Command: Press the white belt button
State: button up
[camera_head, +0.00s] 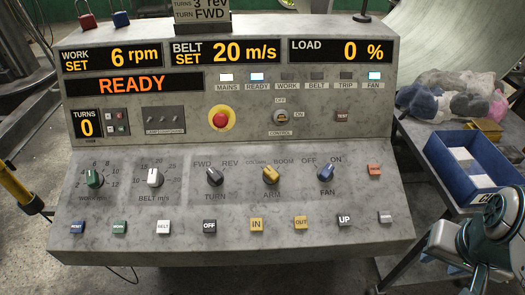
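The white belt button (163,227) is a small square key marked BELT in the bottom row of the sloping grey control panel (130,253). It sits between the green WORK button (119,227) and the black OFF button (209,226). Nothing covers or touches it. The belt lamp (317,77) is dark. The belt display (226,52) shows SET 20 m/s, and the status display (133,83) reads READY. Teal and white arm parts of mine stand at the lower right, well away from the button. My gripper's fingers cannot be made out.
Knobs (155,178) stick up in the row above the buttons. A red stop button (220,118) is on the upright face. A blue box (440,158) and coloured cloths (435,102) lie on a side table at right. The space in front of the bottom button row looks clear.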

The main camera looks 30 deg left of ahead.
aim_at(163, 226)
jog(key=z, duration=0.2)
jog(key=k, duration=0.2)
jog(key=u, duration=0.75)
jog(key=i, duration=0.25)
jog(key=u, duration=1.05)
